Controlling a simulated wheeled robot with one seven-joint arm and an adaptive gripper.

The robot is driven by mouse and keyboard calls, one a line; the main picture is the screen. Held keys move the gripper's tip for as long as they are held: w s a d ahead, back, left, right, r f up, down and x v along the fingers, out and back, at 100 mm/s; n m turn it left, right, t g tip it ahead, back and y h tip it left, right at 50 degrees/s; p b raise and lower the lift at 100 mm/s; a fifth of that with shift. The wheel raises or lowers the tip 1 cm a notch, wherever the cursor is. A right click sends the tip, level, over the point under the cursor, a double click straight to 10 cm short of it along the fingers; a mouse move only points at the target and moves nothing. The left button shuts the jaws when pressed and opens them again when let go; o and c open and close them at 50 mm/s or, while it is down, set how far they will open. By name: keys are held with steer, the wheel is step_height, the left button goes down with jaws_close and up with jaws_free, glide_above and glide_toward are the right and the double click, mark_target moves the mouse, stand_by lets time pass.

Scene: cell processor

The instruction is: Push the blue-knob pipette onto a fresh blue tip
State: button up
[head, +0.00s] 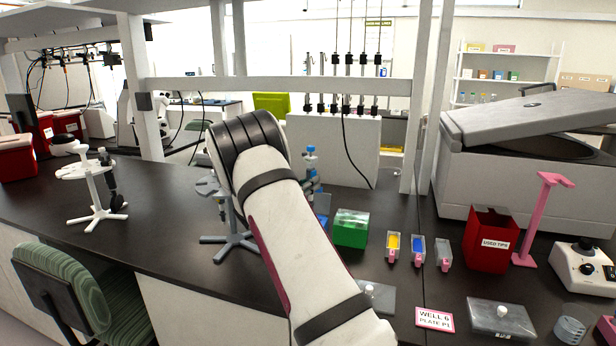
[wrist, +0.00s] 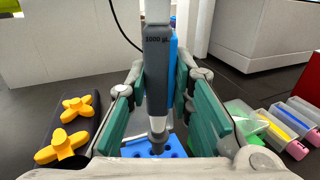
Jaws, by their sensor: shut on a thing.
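The blue-knob pipette (head: 311,152) stands upright beyond my forearm in the head view. In the wrist view its grey body (wrist: 158,62), marked 1000 µl, has a blue side. My gripper (wrist: 160,88) is shut on this body between its teal finger pads. The pipette's narrow lower end points down over the blue tip rack (wrist: 173,150), which shows dark round holes. I cannot tell whether that end touches a tip. In the head view the blue rack (head: 322,205) is partly hidden by my arm.
A green box (head: 350,229) stands just right of the blue rack. Farther right are small yellow, blue and clear bins (head: 418,250) and a red used-tips bin (head: 490,238). A grey stand (head: 230,244) is to the left. Yellow knobs (wrist: 68,143) lie at the wrist view's left.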

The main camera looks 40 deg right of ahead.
steer(key=shift+f, duration=0.45)
steer(key=shift+a+f, duration=0.1)
steer(key=shift+f, duration=0.5)
steer(key=shift+f+b, duration=0.35)
stand_by(0.5)
steer(key=shift+r, duration=0.1)
